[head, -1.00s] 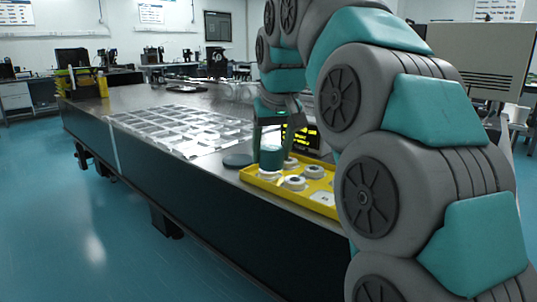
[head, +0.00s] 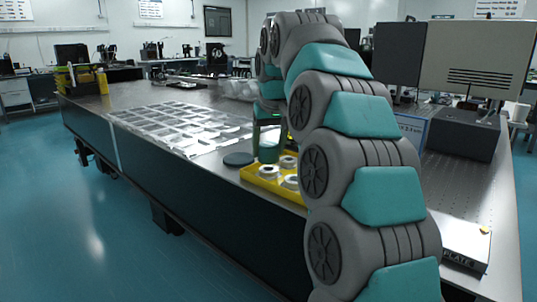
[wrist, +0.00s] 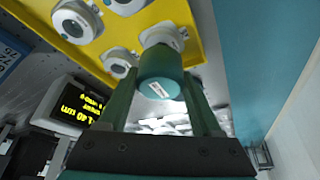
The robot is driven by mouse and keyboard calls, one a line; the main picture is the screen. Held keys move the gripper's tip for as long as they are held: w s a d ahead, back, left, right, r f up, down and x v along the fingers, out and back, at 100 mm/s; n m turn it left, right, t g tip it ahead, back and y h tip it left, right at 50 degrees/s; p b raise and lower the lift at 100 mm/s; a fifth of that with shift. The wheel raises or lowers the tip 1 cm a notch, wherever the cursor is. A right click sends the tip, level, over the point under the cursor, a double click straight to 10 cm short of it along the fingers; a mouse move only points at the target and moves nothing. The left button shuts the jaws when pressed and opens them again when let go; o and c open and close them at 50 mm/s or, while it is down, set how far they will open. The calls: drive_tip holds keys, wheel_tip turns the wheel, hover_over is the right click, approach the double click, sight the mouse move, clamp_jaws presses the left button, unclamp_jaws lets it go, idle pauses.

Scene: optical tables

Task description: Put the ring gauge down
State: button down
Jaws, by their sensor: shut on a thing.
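My gripper (wrist: 160,101) is shut on a teal cylinder with a white label on its near end, which I take to be the ring gauge (wrist: 160,73). In the head view the teal cylinder (head: 268,153) hangs upright between the fingers over the far left part of the yellow tray (head: 282,192). In the wrist view a white ring-like piece (wrist: 163,35) shows just beyond the cylinder. I cannot tell whether they touch or are joined. Several white round pieces with dark centres sit in the tray. My arm hides the tray's right part in the head view.
A dark round disc (head: 239,159) lies left of the tray on the table (head: 150,92). A sectioned silvery tray (head: 180,128) lies farther left. A lit display (wrist: 75,108) stands beside the yellow tray. A dark box (head: 462,135) and a plate (head: 455,245) are at right.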

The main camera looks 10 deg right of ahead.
drive_tip(key=shift+f, duration=1)
drive_tip(key=shift+f, duration=0.15)
drive_tip(key=shift+c, duration=0.3)
unclamp_jaws()
drive_tip(key=p+v, duration=0.2)
drive_tip(key=v, duration=1)
drive_tip(key=shift+r, duration=0.3)
